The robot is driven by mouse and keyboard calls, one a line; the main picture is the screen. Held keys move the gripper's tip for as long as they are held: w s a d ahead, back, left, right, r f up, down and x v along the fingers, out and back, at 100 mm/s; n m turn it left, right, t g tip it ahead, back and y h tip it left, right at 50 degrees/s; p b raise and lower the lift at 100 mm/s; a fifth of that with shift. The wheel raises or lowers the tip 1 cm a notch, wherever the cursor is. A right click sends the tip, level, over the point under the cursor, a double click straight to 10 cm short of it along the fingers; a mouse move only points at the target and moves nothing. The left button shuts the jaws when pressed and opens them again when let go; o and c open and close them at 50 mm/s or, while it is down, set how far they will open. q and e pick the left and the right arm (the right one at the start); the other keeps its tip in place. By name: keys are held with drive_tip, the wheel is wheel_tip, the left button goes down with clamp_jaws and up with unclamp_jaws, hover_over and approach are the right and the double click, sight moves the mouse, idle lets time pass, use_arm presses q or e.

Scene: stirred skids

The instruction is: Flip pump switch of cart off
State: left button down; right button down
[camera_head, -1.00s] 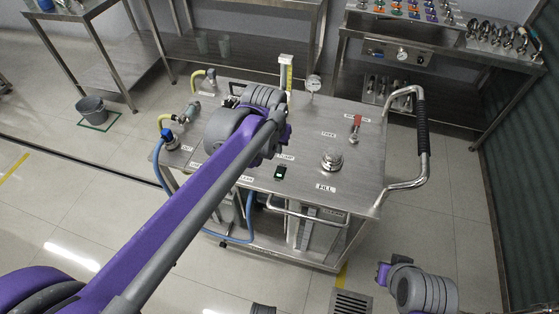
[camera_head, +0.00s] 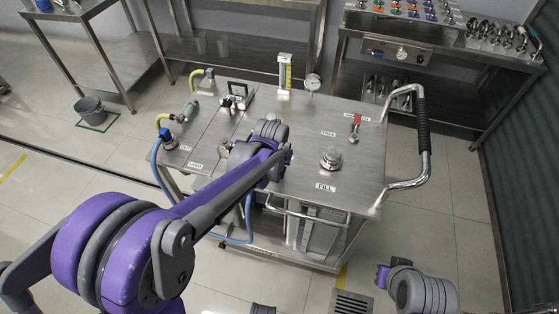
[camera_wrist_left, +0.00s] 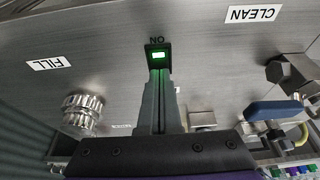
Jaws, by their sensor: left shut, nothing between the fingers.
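In the head view my left arm hides the switch and the gripper fingers. Only part of my right arm shows at the lower right, without its fingers.
The cart top carries a round FILL cap (camera_head: 332,158), a red-handled valve (camera_head: 356,124), a gauge (camera_head: 313,83) and hose fittings (camera_head: 168,138). In the left wrist view a blue-handled valve (camera_wrist_left: 272,110) stands right of my fingers. A push handle (camera_head: 423,125) rises at the cart's right end.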

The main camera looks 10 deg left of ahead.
use_arm(q)
drive_tip(key=shift+w+f, duration=0.1)
drive_tip(key=shift+f, duration=0.15)
drive_tip(key=shift+s, duration=0.2)
idle(0.3)
drive_tip(key=shift+s, duration=0.75)
